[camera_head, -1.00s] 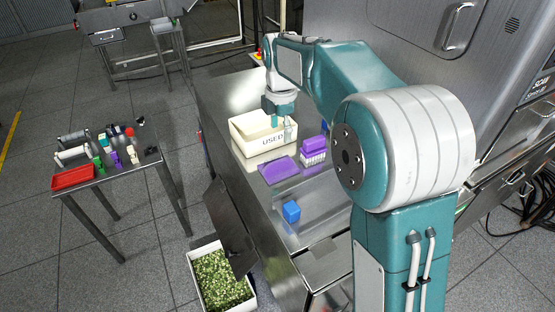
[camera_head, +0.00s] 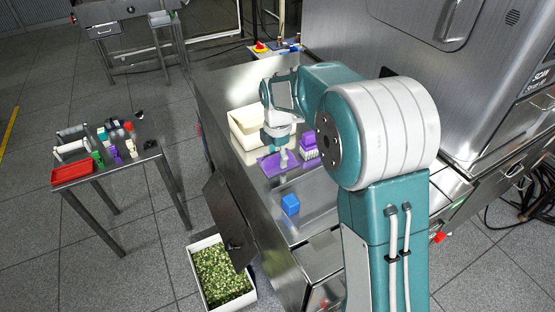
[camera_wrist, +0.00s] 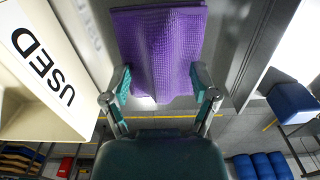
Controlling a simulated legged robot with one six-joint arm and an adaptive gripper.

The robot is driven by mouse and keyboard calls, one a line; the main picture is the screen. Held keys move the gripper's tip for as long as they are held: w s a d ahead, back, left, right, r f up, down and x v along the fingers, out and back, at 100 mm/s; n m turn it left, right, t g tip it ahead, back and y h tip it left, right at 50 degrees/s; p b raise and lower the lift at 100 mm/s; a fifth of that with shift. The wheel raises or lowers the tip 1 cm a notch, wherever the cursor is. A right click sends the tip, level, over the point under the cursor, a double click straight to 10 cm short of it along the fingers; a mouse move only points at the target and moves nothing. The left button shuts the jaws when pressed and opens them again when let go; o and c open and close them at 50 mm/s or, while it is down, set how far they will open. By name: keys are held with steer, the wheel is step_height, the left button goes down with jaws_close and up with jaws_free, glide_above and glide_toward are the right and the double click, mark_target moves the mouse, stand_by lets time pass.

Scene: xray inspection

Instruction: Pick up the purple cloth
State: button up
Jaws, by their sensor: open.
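The purple cloth (camera_head: 272,165) lies flat on the metal table. In the wrist view the cloth (camera_wrist: 158,45) shows a textured surface with a raised ridge down its middle. My gripper (camera_head: 280,160) is over the cloth, pointing down. In the wrist view my gripper (camera_wrist: 161,82) is open, with one finger at each side of the cloth's near edge. The cloth does not look gripped. Whether the fingertips touch it I cannot tell.
A cream bin marked USED (camera_head: 240,138) stands left of my gripper and shows close in the wrist view (camera_wrist: 40,60). A purple rack (camera_head: 308,146) stands right of the cloth. A side table holds a red tray (camera_head: 72,172).

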mark_target(278, 153)
steer(key=c, duration=1)
steer(key=shift+c, duration=0.2)
steer(key=shift+r, duration=0.15)
steer(key=shift+r, duration=0.25)
step_height(278, 153, up, 2)
steer(key=shift+r, duration=0.2)
steer(key=s+d+r, duration=0.2)
steer(key=s+r, duration=0.8)
steer(key=s, duration=0.3)
steer(key=shift+s+d, duration=0.35)
steer(key=shift+s, duration=0.05)
